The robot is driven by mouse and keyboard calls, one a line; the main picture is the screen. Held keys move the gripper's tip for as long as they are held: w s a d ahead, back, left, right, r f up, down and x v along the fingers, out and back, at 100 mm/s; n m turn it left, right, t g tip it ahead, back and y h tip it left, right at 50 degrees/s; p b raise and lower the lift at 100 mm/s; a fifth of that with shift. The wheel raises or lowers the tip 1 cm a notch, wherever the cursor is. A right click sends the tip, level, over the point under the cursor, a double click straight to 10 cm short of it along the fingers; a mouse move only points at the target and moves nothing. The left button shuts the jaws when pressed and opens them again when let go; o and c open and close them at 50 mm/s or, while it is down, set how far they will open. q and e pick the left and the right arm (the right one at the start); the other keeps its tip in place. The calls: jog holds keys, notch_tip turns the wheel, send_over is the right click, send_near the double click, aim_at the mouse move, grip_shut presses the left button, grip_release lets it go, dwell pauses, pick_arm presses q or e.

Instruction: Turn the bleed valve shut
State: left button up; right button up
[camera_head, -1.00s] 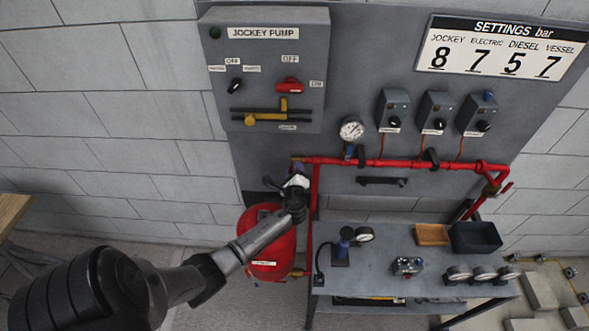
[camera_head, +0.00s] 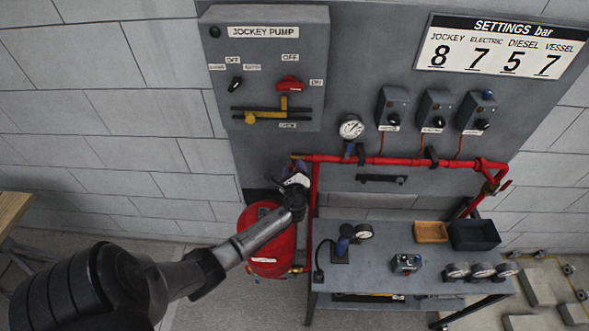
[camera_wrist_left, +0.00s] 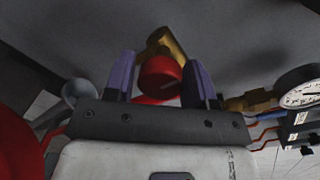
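The bleed valve shows in the left wrist view as a round red knob (camera_wrist_left: 160,77) with a brass body (camera_wrist_left: 168,43) behind it. In the head view my left gripper (camera_head: 293,172) is at the left end of the red pipe and hides most of the valve. In the left wrist view the two purple fingers of my left gripper (camera_wrist_left: 159,78) stand apart, one on each side of the red knob. I cannot tell whether they touch it. My right gripper is not in view.
The red pipe (camera_head: 385,161) runs along the grey panel, with a pressure gauge (camera_head: 351,127) above it. A red vessel (camera_head: 268,250) stands below my left gripper. A grey bench (camera_head: 375,272) with gauges and trays is at the right. The jockey pump box (camera_head: 263,100) hangs above.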

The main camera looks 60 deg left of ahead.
pick_arm(q)
jog(key=shift+o, duration=1.4)
jog(key=b+v, duration=0.1)
jog(key=v, duration=1.3)
jog(key=shift+a, duration=0.1)
